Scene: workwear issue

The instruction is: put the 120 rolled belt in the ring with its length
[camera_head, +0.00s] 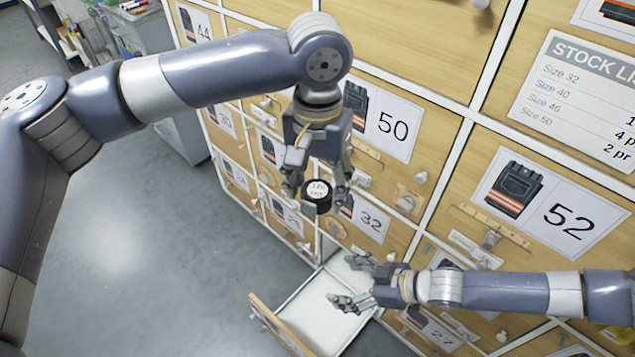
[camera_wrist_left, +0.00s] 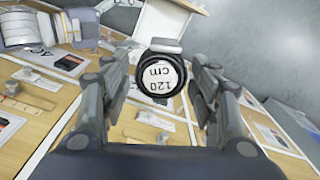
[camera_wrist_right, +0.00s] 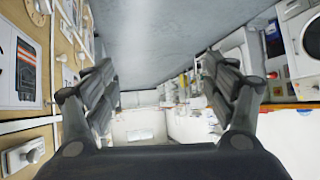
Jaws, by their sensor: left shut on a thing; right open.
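The 120 rolled belt (camera_head: 317,197) is a black roll with a white round label. The label reads "120 cm" in the left wrist view (camera_wrist_left: 160,76). My left gripper (camera_head: 316,190) is shut on the belt, in the air in front of the drawer wall. My right gripper (camera_head: 352,281) is open and empty, lower down, over an open white drawer (camera_head: 318,305). In the right wrist view its fingers (camera_wrist_right: 160,85) are apart with nothing between them. I cannot make out any ring marked with a length.
Closed wooden drawers with trouser pictures and numbers, such as the 52 drawer label (camera_head: 550,205), fill the right side. A stock list (camera_head: 580,95) hangs upper right. A grey bin (camera_head: 135,35) stands at the back left. The grey floor (camera_head: 140,240) at left is clear.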

